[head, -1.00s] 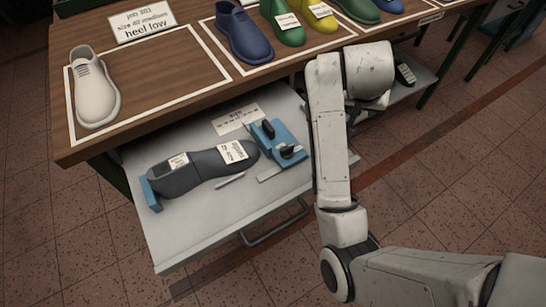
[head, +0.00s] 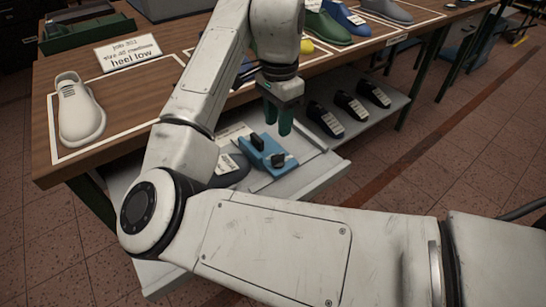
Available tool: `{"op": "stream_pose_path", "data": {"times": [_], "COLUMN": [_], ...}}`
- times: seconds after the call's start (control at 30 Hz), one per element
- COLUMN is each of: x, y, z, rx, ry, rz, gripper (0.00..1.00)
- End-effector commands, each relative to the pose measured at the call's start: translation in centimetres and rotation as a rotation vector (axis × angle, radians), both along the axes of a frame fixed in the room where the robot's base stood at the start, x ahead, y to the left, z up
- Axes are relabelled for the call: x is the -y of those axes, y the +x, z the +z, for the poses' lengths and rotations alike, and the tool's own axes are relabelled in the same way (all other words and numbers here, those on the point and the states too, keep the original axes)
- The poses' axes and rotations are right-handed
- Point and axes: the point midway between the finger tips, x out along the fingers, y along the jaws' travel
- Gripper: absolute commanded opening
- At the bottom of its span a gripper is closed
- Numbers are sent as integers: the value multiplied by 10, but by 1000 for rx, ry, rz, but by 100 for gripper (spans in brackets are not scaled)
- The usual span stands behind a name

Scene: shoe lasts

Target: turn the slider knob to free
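The blue fixture (head: 268,158) sits on the pulled-out grey drawer (head: 318,172). It carries two black knobs: one stands up on the back part (head: 257,142), and one sits on the front part (head: 278,160). I cannot tell which is the slider knob, and its marking is too small to read. My gripper (head: 278,128) points down with two green fingers, just behind and above the fixture and apart from the knobs. The fingers look empty, but their gap is unclear. The dark shoe last (head: 232,172) beside the fixture is mostly hidden by my arm.
The wooden table (head: 125,125) above the drawer holds a white last (head: 78,110), a "heel low" sign (head: 128,52) and several coloured lasts. Several dark lasts (head: 350,105) lie on the lower shelf at the right. Tiled floor is free to the right.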

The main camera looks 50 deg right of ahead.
Motion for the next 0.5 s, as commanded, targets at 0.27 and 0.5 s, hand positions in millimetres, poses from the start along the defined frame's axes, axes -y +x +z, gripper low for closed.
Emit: {"op": "stream_pose_path", "data": {"times": [0.27,0.5], "x": [0,0], "y": [-1,-1], "z": [-44,-84], "rx": [-2,-1], "ry": [-1,-2], "rz": [2,1], "gripper": [38,38]}}
